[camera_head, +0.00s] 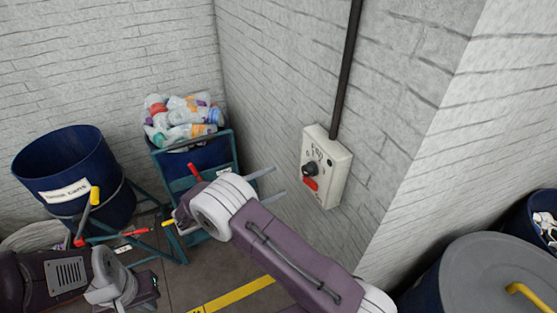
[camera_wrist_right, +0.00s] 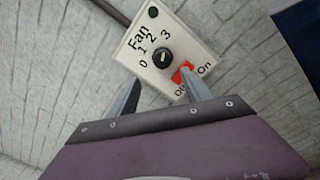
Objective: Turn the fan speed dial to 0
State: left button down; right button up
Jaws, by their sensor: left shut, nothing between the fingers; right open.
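The fan speed dial is a round black knob (camera_head: 311,168) on a cream control box (camera_head: 337,180) on the wall. In the right wrist view the dial (camera_wrist_right: 162,57) has the numbers 0, 1, 2 and 3 around it under the word Fan. It bears a small light mark, but I cannot tell which number it points to. My right gripper (camera_head: 270,184) is open and empty, its fingers pointing toward the box, apart from the dial. The fingers (camera_wrist_right: 160,97) also show below the dial in the wrist view. My left gripper (camera_head: 150,287) is low at the left, shut, far from the box.
A red switch (camera_head: 310,184) marked On and Off sits beside the dial. A dark conduit (camera_head: 346,65) rises from the box. A blue bin (camera_head: 70,160) and a cart of bottles (camera_head: 185,120) stand left. A grey lid (camera_head: 500,275) is at lower right.

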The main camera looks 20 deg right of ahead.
aim_at(304, 172)
jog(key=d+p, duration=0.1)
jog(key=d, duration=0.1)
jog(key=d+p, duration=0.2)
jog(key=d, duration=0.1)
jog(key=d+p, duration=0.1)
jog(key=d, duration=0.2)
jog(key=shift+w+r+p, duration=0.2)
jog(key=shift+w+p, duration=0.1)
jog(key=shift+w, duration=0.1)
jog(key=shift+s+d+f+p, duration=0.15)
jog(key=shift+d+p, duration=0.15)
jog(key=shift+d, duration=0.7)
jog(key=shift+s+d+f, duration=0.1)
jog(key=shift+s+d, duration=0.05)
jog(key=shift+d, duration=0.2)
pick_arm(q)
jog(key=r, duration=0.1)
jog(key=d+r, duration=0.1)
jog(key=r, duration=0.3)
jog(key=shift+s+d+r, duration=0.25)
jog(key=shift+s, duration=0.15)
